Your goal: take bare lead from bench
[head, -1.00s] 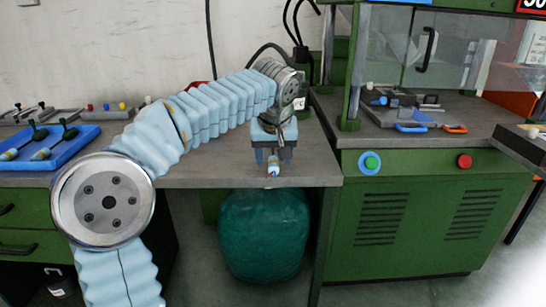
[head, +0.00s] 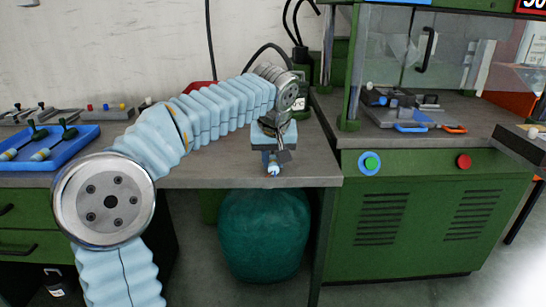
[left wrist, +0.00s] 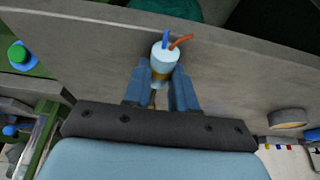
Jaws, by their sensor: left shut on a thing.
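My left gripper (head: 272,160) is over the front part of the grey bench (head: 205,172), in the middle of the head view. It is shut on the bare lead (head: 274,170), whose pale end shows just below the fingertips. In the left wrist view, the blue fingers of the left gripper (left wrist: 163,82) press on both sides of the lead (left wrist: 164,60). The lead has a light blue body, a brass-coloured band, and a blue and an orange wire at its end. I cannot tell whether the lead still touches the bench. My right gripper is not in view.
A blue tray (head: 82,143) with several leads lies on the bench at the left. A green press cabinet (head: 425,215) with a green and a red button stands at the right. A teal bin (head: 265,235) sits under the bench. Fixtures (head: 398,99) lie on the press table.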

